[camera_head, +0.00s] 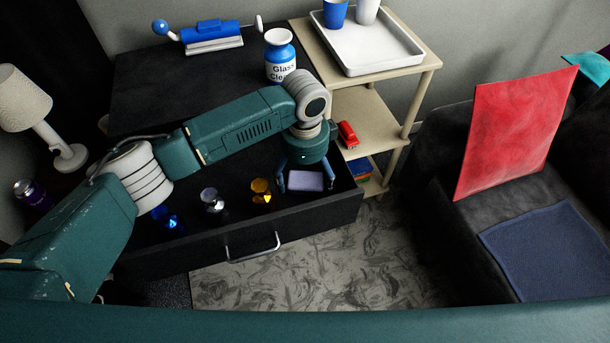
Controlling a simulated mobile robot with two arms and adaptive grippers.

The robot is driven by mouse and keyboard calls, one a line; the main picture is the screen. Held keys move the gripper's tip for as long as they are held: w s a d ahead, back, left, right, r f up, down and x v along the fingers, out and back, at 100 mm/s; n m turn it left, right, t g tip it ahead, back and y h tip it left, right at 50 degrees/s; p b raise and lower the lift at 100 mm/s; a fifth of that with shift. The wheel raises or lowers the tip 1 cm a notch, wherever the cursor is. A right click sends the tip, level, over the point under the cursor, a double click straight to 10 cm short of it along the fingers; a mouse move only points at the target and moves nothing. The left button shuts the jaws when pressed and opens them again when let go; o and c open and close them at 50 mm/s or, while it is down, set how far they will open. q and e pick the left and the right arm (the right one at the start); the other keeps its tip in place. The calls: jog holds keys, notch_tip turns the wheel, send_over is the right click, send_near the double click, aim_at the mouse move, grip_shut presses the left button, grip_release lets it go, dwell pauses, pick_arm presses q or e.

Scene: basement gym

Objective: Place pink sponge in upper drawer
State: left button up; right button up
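A small lilac-pink sponge (306,181) lies inside the pulled-out dark drawer (310,218), near its right end. My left gripper (306,179) reaches down over the sponge, one finger on each side of it. The fingers are spread wide, and small gaps seem to show between them and the sponge. The drawer has a silver handle (253,249) on its front. My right gripper is not in view.
The drawer also holds a blue object (168,217), a clear one (211,201) and an amber one (261,191). A cleaner bottle (280,58) stands on the dark cabinet top. A wooden shelf (366,104) with a red toy car (348,134) stands close right.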

aim_at(304, 185)
pick_arm(q)
jog(key=shift+r, duration=0.1)
notch_tip(304, 185, up, 13)
jog(key=shift+b, duration=0.4)
jog(key=shift+a, duration=0.1)
dwell(1.2)
